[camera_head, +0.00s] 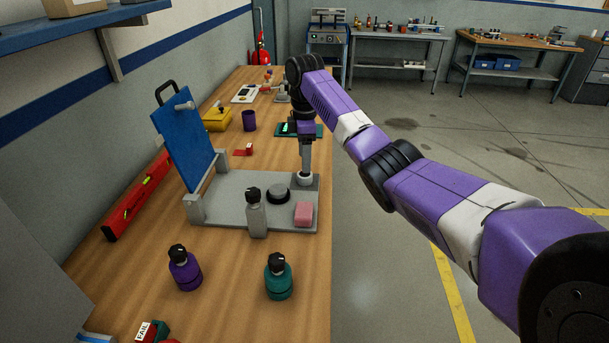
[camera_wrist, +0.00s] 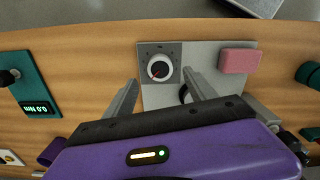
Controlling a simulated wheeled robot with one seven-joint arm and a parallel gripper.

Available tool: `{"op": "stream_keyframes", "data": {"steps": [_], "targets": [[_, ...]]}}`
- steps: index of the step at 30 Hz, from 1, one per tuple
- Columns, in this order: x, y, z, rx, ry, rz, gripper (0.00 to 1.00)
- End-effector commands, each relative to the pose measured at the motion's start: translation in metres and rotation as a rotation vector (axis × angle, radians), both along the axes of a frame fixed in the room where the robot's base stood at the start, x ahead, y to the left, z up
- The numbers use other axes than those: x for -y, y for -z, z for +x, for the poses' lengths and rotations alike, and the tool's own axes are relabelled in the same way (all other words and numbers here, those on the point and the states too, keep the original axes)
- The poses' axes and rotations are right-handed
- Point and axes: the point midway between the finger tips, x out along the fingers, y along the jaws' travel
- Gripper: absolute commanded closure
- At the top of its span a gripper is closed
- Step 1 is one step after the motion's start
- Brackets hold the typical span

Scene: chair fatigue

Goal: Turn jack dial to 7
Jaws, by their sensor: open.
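The jack dial is a white round knob (camera_head: 305,179) on a dark graduated face at the far right corner of a grey base plate (camera_head: 235,181). My gripper (camera_head: 305,168) points down above the dial. In the wrist view my gripper (camera_wrist: 160,80) is open and empty, with one finger on either side of the dial's near part. I cannot tell whether the fingers touch it.
A pink block (camera_head: 303,214), a dark round pad (camera_head: 278,194) and a grey bottle-like jack (camera_head: 256,214) stand on the plate. A blue hinged panel (camera_head: 185,135) rises at left. A teal gauge reading 0.0 Nm (camera_wrist: 35,85) lies nearby. Purple (camera_head: 184,270) and teal (camera_head: 278,279) bottles stand in front.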

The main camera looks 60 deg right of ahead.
Motion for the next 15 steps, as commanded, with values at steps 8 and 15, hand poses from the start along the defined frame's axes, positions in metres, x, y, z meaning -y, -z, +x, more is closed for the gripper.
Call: {"op": "stream_keyframes", "data": {"steps": [8,15], "targets": [[0.000,0.042,-0.001,-0.002,0.000,0.001,0.35],[0.000,0.060,-0.001,-0.001,0.000,0.000,0.35]]}}
